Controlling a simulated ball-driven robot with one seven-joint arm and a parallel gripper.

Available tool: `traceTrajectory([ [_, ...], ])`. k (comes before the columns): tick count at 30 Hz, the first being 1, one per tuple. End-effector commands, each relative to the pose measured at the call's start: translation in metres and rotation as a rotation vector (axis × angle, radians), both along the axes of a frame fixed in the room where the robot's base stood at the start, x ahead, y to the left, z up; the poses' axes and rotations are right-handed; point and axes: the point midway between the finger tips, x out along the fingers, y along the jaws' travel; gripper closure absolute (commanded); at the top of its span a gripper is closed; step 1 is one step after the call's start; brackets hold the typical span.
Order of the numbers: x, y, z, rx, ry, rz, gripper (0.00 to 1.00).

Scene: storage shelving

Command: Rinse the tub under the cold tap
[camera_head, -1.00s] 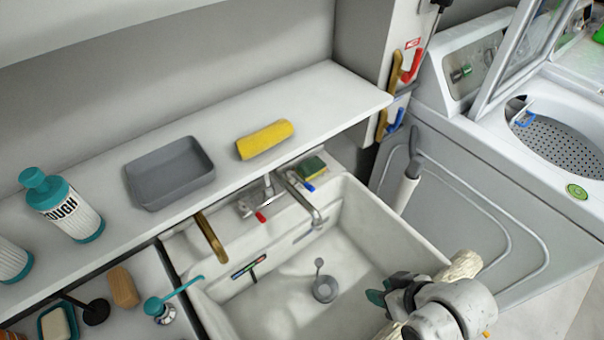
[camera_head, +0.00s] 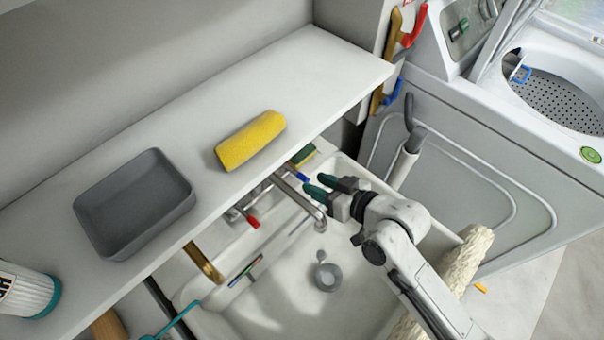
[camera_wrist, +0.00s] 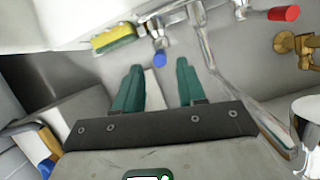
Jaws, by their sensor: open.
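The grey tub (camera_head: 133,203) is an open, rectangular tray on the white shelf, at the left of the head view. It looks empty. The cold tap's blue handle (camera_head: 301,174) is behind the sink, right of the metal spout (camera_head: 298,200). The blue end also shows in the wrist view (camera_wrist: 160,59), ahead of and between my fingers. My gripper (camera_head: 318,185) is open and empty over the sink's back right part, close to the blue handle. Its green fingers show apart in the wrist view (camera_wrist: 159,72). The wrist view shows no contact with the handle.
The white sink (camera_head: 359,181) has a drain (camera_head: 327,277). The hot tap's red handle (camera_head: 253,222) is left of the spout. A green-yellow sponge (camera_head: 304,155) lies behind the blue handle. A yellow roll (camera_head: 250,140) lies on the shelf (camera_head: 330,75). A washing machine (camera_head: 450,150) stands right.

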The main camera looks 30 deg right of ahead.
Motion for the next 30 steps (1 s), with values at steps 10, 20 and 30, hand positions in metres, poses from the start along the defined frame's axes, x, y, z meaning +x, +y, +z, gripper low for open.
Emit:
traceTrajectory([
  [10, 0.044, 0.016, -0.018, -0.001, -0.001, 0.0, 0.6],
  [20, 0.05, 0.019, -0.022, -0.001, 0.0, 0.0, 0.6],
  [30, 0.05, 0.018, -0.022, -0.001, 0.001, 0.001, 0.84],
])
